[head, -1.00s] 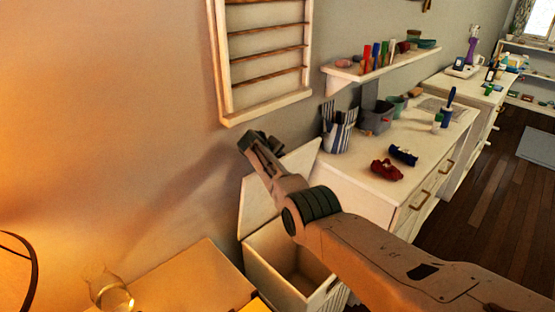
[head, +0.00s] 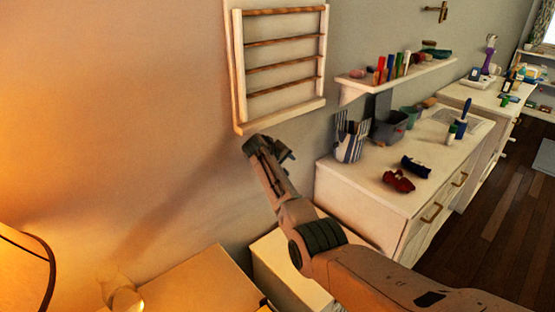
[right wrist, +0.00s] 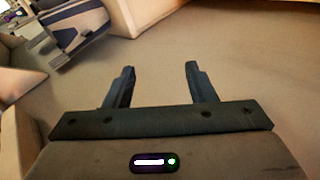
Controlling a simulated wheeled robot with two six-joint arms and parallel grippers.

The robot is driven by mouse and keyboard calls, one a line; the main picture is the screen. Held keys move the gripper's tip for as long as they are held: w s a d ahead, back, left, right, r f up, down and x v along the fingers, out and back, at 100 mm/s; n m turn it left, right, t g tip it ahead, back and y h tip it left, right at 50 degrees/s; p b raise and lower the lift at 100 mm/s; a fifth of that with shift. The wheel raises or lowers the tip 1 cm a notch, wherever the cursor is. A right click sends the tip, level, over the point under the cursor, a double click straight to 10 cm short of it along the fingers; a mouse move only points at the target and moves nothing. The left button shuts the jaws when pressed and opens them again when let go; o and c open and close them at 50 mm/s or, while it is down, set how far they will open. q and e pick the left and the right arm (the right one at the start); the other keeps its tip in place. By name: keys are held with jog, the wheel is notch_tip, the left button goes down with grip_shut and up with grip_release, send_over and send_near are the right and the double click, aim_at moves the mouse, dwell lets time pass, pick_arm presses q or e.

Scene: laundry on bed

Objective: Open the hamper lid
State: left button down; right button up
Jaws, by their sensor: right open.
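The hamper (head: 280,268) is the pale box at lower centre in the head view, between the wall and the white dresser. Its lid (head: 290,282) looks down flat over the top, and no dark inside shows. My right arm crosses in front and hides part of it. My right gripper (head: 268,150) is up near the wall, above the hamper and apart from it. In the right wrist view its two fingers (right wrist: 159,75) are spread with nothing between them. My left gripper is not in view.
The white dresser (head: 350,195) stands right of the hamper, with a striped cup (head: 350,140), a grey bin (head: 388,128) and small items on top. A wall rack (head: 282,55) hangs just above my right gripper. A wooden surface (head: 205,285) and a lit lamp (head: 25,265) are at lower left.

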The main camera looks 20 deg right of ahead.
jog(key=v, duration=0.6)
jog(key=shift+b, duration=0.4)
